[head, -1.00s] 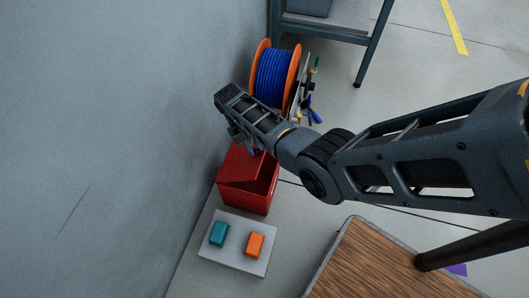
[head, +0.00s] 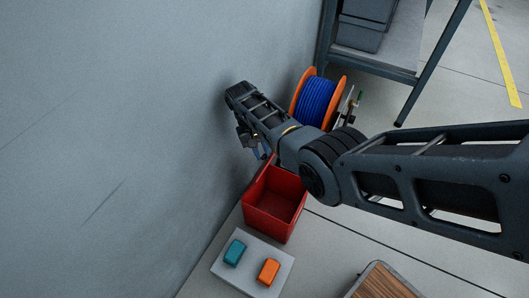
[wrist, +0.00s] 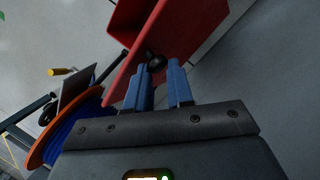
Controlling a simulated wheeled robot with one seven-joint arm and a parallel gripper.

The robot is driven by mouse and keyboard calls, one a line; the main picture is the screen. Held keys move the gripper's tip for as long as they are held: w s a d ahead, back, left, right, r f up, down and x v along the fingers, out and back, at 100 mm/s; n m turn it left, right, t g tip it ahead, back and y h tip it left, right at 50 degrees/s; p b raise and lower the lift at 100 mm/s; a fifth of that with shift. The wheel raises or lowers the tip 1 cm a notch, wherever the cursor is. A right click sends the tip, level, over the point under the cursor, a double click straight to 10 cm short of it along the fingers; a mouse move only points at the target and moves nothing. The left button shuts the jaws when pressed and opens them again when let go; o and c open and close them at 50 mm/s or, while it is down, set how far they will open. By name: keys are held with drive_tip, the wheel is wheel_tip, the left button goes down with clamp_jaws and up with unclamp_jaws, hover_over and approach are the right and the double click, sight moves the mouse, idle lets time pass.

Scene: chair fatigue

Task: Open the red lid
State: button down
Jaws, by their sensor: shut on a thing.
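The red box (head: 272,214) stands on the floor by the wall, and in the head view its inside is open to see. Its red lid (head: 262,173) is tilted steeply up on the wall side, mostly hidden behind my arm. In the wrist view the lid (wrist: 190,30) is a flat red panel with a black knob (wrist: 156,61). My gripper (wrist: 160,75) has its blue fingers on either side of this knob and is shut on it. In the head view the gripper (head: 262,150) is above the box, partly hidden by my wrist.
A grey board (head: 252,265) with a teal block (head: 234,252) and an orange block (head: 268,271) lies in front of the box. A blue cable reel (head: 318,102) stands behind. The wall (head: 110,150) is close on the left. A wooden table (head: 388,284) is at lower right.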

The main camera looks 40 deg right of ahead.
drive_tip(key=shift+s+a+f, duration=0.4)
drive_tip(key=shift+a+f, duration=0.2)
drive_tip(key=shift+f, duration=0.2)
drive_tip(key=c, duration=1)
unclamp_jaws()
drive_tip(key=shift+d, duration=0.1)
drive_tip(key=shift+r, duration=0.3)
drive_tip(key=p+v, duration=0.1)
drive_tip(key=v, duration=0.1)
drive_tip(key=s+p+v, duration=0.1)
drive_tip(key=p+v, duration=0.1)
drive_tip(key=shift+w+d+r, duration=0.1)
drive_tip(key=shift+d+r, duration=0.05)
drive_tip(key=shift+r, duration=0.3)
drive_tip(key=s+d+r+p, duration=0.1)
drive_tip(key=s+d+r, duration=0.1)
drive_tip(key=d, duration=0.1)
drive_tip(key=s+d+r+p, duration=0.2)
drive_tip(key=s+d, duration=0.1)
drive_tip(key=s+d+r+p, duration=0.1)
drive_tip(key=s+d+r, duration=0.1)
drive_tip(key=d, duration=0.1)
drive_tip(key=shift+s+r+p, duration=0.2)
drive_tip(key=shift+s+p, duration=0.05)
drive_tip(key=shift+p, duration=0.05)
